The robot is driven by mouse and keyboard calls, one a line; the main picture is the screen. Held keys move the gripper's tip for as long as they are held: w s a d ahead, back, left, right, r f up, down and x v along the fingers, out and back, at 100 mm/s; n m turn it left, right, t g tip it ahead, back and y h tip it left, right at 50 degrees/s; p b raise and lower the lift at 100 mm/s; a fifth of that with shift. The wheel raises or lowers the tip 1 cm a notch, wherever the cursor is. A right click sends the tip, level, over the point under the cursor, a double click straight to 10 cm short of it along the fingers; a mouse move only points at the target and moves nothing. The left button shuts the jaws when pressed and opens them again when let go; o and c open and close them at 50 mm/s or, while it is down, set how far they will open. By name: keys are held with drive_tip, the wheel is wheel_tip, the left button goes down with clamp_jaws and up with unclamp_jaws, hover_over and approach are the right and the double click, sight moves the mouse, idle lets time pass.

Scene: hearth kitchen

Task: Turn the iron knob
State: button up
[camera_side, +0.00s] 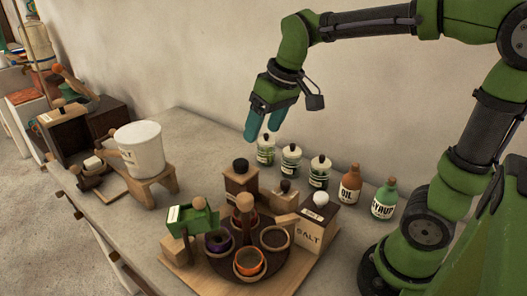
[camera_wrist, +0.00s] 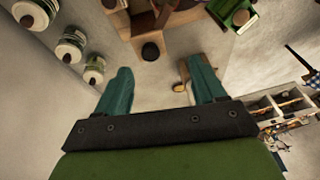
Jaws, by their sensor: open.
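A dark round knob (camera_side: 240,165), the likeliest iron knob, sits on top of a wooden box (camera_side: 241,185) behind the round tray. A second dark knob (camera_side: 285,186) tops a smaller wooden box beside it; I cannot tell for sure which one is iron. My gripper (camera_side: 262,128) hangs with its teal fingers pointing down, above and behind the boxes near the jars. Its fingers are apart and empty. In the wrist view a dark round knob (camera_wrist: 150,51) shows ahead of the open fingers, apart from them.
Several lidded jars (camera_side: 291,160) stand along the wall, with an oil bottle (camera_side: 350,183) and a syrup bottle (camera_side: 385,201) to the right. A salt box (camera_side: 312,232) and a green box (camera_side: 190,218) flank the round tray. A white bucket (camera_side: 141,148) stands left.

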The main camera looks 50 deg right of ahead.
sight(240, 162)
drive_tip(key=w+d+r+n+g+h, duration=0.1)
drive_tip(key=w+r+n+g, duration=0.3)
drive_tip(key=w+n, duration=0.45)
drive_tip(key=shift+m, duration=0.25)
drive_tip(key=f, duration=1.7)
drive_tip(key=shift+w+d, duration=0.2)
drive_tip(key=shift+r, duration=0.1)
drive_tip(key=c, duration=1.1)
drive_tip(key=shift+o, duration=0.2)
drive_tip(key=shift+m, duration=0.3)
